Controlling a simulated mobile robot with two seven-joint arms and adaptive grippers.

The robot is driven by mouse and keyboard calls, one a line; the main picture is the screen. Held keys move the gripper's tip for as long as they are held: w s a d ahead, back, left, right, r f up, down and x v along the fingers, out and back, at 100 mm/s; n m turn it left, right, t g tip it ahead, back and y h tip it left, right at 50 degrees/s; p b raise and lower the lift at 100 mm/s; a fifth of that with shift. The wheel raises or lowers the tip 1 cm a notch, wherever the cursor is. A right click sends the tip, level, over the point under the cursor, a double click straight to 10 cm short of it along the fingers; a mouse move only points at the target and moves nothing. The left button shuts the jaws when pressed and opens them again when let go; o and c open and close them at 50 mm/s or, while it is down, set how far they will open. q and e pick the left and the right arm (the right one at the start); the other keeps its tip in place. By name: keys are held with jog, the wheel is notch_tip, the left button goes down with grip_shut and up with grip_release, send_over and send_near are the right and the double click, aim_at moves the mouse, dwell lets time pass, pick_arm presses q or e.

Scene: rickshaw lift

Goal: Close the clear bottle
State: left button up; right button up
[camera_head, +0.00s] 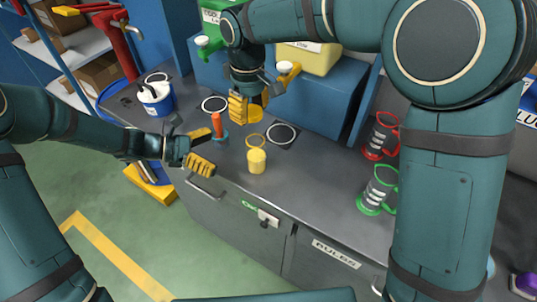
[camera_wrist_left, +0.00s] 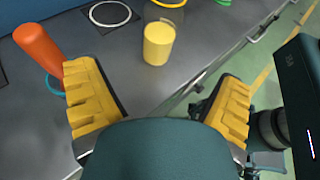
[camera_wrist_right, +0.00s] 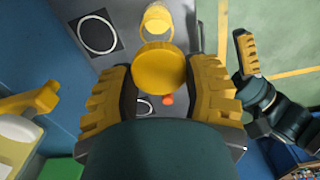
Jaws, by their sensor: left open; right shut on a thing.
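The clear bottle (camera_head: 257,160) stands upright on the grey worktop, with yellow contents and a yellow ring at its open top. It also shows in the left wrist view (camera_wrist_left: 159,42) and at the top of the right wrist view (camera_wrist_right: 157,20). My right gripper (camera_head: 251,105) is shut on a round yellow lid (camera_wrist_right: 159,70), held above and behind the bottle, apart from it. My left gripper (camera_head: 201,150) is open and empty, to the left of the bottle, with its fingers spread in the left wrist view (camera_wrist_left: 158,92).
An orange-handled tool (camera_head: 217,125) stands left of the bottle, near my left gripper. A blue-white tub (camera_head: 156,100) is further left. Green and yellow canisters (camera_head: 312,58) sit behind. The worktop right of the bottle is clear.

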aim_at(256, 155)
pick_arm(q)
jog(key=shift+d, duration=0.25)
pick_arm(e)
jog(key=shift+d, duration=0.25)
jog(key=shift+a, duration=0.1)
pick_arm(q)
jog(key=x, duration=1.2)
jog(key=shift+c, duration=0.2)
jog(key=c, duration=1.4)
pick_arm(e)
jog(key=shift+f, duration=2.45)
